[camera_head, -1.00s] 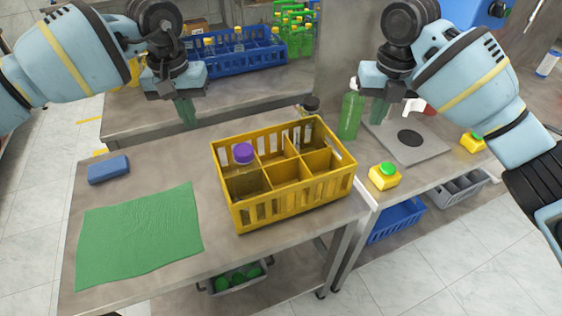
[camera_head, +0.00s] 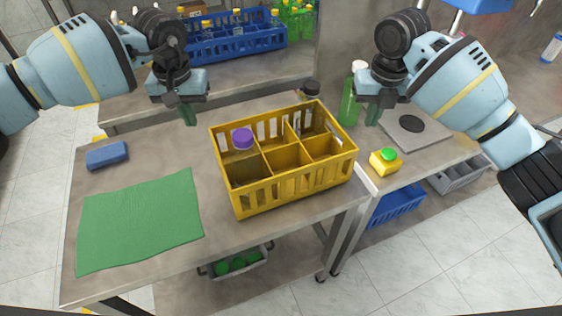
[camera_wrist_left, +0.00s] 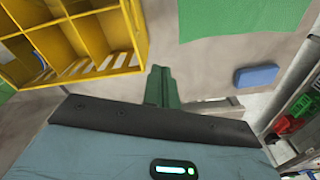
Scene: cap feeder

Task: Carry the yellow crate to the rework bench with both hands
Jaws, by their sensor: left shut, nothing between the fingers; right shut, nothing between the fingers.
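The yellow crate (camera_head: 297,188) is divided into compartments and stands upright on the near metal bench (camera_head: 190,262). A bottle with a purple cap (camera_head: 242,138) is in its back left compartment; the other compartments look empty. The crate also shows at the upper left of the left wrist view (camera_wrist_left: 140,42). My left gripper (camera_head: 189,115) is shut and empty, above the bench behind and left of the crate, apart from it. Its green fingers (camera_wrist_left: 161,88) are together in the left wrist view. My right gripper (camera_head: 373,115) is shut and empty, right of the crate's back corner, not touching it.
A green cloth (camera_head: 140,222) and a blue sponge (camera_head: 107,155) lie left on the bench. A green bottle (camera_head: 349,105) stands close to my right gripper. A yellow block with a green top (camera_head: 384,161) is right of the crate. A blue bottle crate (camera_head: 240,48) stands behind.

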